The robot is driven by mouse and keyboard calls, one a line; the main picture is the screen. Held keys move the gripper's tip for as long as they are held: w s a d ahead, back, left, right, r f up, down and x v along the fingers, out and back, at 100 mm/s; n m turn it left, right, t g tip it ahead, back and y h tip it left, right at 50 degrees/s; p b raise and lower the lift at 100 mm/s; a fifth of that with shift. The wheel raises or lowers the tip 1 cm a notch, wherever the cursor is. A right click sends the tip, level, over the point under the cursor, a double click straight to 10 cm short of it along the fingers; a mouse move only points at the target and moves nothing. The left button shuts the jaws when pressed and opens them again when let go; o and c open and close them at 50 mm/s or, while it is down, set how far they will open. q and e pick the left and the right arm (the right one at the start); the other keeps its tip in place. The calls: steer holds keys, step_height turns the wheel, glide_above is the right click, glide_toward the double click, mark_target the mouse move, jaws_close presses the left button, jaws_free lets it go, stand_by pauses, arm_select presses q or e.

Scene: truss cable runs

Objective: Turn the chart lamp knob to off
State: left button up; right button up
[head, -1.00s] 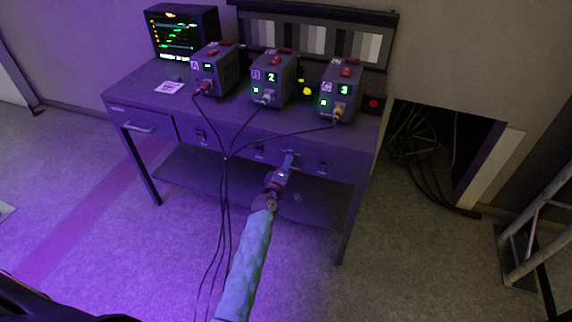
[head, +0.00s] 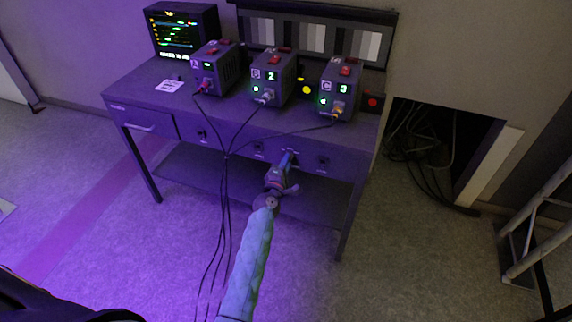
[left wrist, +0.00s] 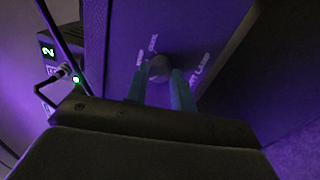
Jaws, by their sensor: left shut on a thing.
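In the head view my left gripper (head: 288,157) reaches the front panel between two other knobs and hides the chart lamp knob. The knob's pointer direction cannot be made out. My right gripper is not in view.
Other panel knobs (head: 259,148) sit along the desk front (head: 225,138). Three boxes A (head: 216,70), B (head: 273,78) and C (head: 341,90) stand on top. Their dark cables (head: 226,200) hang left of my arm. A metal truss (head: 530,235) stands right.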

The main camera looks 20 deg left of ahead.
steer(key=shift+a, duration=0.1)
arm_select(q)
steer(key=o, duration=1)
steer(key=shift+a, duration=0.1)
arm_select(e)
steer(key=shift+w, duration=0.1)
arm_select(q)
steer(key=shift+s, duration=0.15)
steer(key=s+b, duration=0.1)
steer(key=s, duration=0.6)
steer(key=shift+s+f, duration=0.2)
steer(key=shift+s, duration=0.05)
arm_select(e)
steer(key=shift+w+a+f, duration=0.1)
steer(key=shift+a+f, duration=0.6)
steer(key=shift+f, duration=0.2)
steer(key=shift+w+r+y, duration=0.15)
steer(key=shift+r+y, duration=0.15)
